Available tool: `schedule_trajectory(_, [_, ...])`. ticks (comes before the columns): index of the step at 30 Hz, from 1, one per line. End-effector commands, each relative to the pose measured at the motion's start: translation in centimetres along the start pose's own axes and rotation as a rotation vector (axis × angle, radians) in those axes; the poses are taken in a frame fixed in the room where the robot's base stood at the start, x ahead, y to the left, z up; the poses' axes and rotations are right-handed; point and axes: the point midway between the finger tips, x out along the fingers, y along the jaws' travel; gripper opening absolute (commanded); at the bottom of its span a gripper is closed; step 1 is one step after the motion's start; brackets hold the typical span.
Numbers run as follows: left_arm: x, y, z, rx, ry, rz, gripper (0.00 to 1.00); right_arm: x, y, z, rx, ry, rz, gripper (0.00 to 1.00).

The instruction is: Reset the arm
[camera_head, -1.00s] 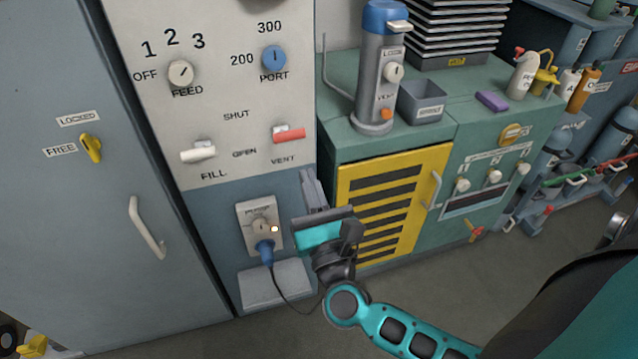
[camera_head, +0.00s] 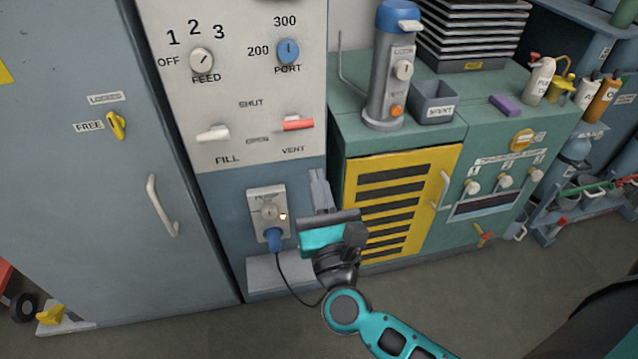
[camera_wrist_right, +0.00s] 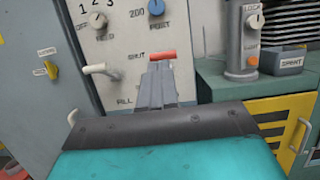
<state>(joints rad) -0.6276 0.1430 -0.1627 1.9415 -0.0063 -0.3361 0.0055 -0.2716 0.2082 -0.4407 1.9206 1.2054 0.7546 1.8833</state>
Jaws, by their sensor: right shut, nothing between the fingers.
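My right gripper (camera_head: 319,182) is shut and empty, its fingers pointing up in front of the gap between the grey-blue panel and the green cabinet. In the right wrist view the shut fingers (camera_wrist_right: 158,82) stand in the middle, with the red vent lever (camera_wrist_right: 162,54) just beyond their tips. The right arm (camera_head: 385,330) reaches in from the lower right. In the head view the power socket (camera_head: 268,212) with a blue plug (camera_head: 274,238) is left of the gripper, apart from it. My left gripper is not in view.
The panel carries a feed knob (camera_head: 202,60), a blue port knob (camera_head: 288,52), a white fill lever (camera_head: 212,133) and the vent lever (camera_head: 298,124). A yellow louvred door (camera_head: 449,160) is right of the gripper. A grey-blue locker (camera_head: 70,200) stands left. The floor (camera_head: 215,335) in front is clear.

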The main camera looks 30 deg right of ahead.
Motion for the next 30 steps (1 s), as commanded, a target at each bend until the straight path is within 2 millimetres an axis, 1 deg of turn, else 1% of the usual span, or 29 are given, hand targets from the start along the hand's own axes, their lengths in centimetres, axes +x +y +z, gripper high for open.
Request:
schedule_trajectory(7, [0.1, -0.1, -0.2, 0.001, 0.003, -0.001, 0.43, 0.0, 0.0, 0.0, -0.011, -0.001, 0.004, 0.0])
schedule_trajectory(9, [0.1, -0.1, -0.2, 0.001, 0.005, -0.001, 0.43, -0.2, 0.2, 0.0, -0.065, -0.004, 0.023, 0.0])
schedule_trajectory(11, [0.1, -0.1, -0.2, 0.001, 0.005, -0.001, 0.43, -0.5, 0.7, -0.1, -0.163, -0.009, 0.058, 0.0])
schedule_trajectory(14, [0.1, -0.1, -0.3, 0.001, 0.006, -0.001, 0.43, -1.4, 1.8, -0.6, -0.441, -0.03, 0.155, 0.0])
schedule_trajectory(15, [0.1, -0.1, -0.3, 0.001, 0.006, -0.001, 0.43, -1.9, 2.4, -1.0, -0.584, -0.043, 0.205, 0.0])
schedule_trajectory(17, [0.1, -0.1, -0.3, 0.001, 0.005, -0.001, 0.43, -2.9, 3.1, -1.9, -0.815, -0.068, 0.286, 0.0])
schedule_trajectory(18, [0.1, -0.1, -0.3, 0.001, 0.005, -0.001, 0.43, -3.6, 3.6, -2.6, -0.971, -0.088, 0.341, 0.0])
schedule_trajectory(20, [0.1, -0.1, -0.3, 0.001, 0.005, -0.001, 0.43, -4.8, 4.1, -3.8, -1.204, -0.121, 0.428, 0.0])
schedule_trajectory(21, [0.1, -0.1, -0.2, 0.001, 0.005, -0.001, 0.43, -5.6, 4.3, -4.8, -1.359, -0.146, 0.486, 0.0])
schedule_trajectory(22, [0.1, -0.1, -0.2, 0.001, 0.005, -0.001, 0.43, -6.2, 4.4, -5.5, -1.474, -0.167, 0.533, 0.0])
schedule_trajectory(23, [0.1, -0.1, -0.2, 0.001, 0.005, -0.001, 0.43, -6.9, 4.5, -6.3, -1.59, -0.19, 0.58, 0.0])
schedule_trajectory(24, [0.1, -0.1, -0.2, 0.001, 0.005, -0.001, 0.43, -7.8, 4.4, -7.5, -1.742, -0.222, 0.646, 0.0])
schedule_trajectory(26, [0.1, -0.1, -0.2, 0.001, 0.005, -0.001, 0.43, -9.3, 4.0, -9.2, -1.965, -0.279, 0.753, 0.0])
schedule_trajectory(27, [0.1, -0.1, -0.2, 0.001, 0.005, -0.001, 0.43, -10.4, 3.6, -10.4, -2.106, -0.32, 0.827, 0.0])
schedule_trajectory(30, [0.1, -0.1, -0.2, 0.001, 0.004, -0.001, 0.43, -12.8, 2.1, -13.0, -2.411, -0.435, 1.014, 0.0])
